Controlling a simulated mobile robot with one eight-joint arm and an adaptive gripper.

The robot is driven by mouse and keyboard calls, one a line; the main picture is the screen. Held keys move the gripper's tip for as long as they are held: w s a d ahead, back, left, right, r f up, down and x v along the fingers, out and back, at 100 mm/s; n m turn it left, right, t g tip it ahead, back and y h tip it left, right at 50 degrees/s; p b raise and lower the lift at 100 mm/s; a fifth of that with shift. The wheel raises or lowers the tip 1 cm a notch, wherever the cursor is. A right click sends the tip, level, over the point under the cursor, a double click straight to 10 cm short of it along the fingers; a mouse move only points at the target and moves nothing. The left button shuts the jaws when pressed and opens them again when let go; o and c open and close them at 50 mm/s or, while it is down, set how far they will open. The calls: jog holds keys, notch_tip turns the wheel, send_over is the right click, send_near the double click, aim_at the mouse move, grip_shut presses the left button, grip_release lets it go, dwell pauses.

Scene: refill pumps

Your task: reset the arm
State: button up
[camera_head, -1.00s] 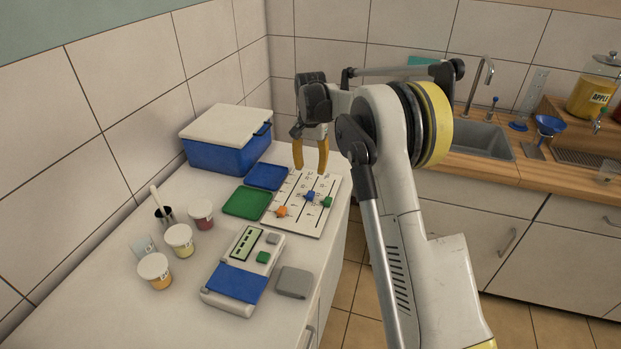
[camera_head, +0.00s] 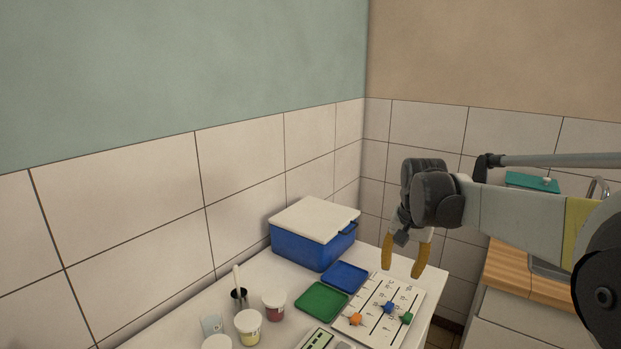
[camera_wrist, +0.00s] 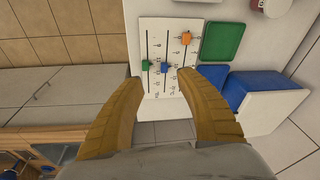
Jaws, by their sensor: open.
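My gripper (camera_head: 404,262) hangs over the far right end of the white counter, its two yellow fingers apart with nothing between them. In the wrist view my open gripper (camera_wrist: 165,85) points at the white slider board (camera_head: 405,294), which also shows there (camera_wrist: 158,27). The board carries an orange knob (camera_head: 355,318), a blue knob (camera_head: 389,307) and a green knob (camera_head: 406,318). The fingers look apart from the board and knobs.
A blue box with a white lid (camera_head: 311,220) stands at the back by the wall. A blue tray (camera_head: 345,277) and a green tray (camera_head: 320,302) lie beside the board. Small cups (camera_head: 273,305) and a dark holder (camera_head: 239,298) stand left. A wooden counter (camera_head: 507,272) is at right.

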jog(key=s+a+r+n+t+b, duration=0.1)
jog(key=s+a+r+n+t, duration=0.1)
jog(key=s, duration=1.3)
jog(key=s+a+f+n+t+b, duration=0.1)
jog(key=s+f, duration=0.5)
jog(key=s, duration=0.6)
jog(key=shift+n+t, duration=0.9)
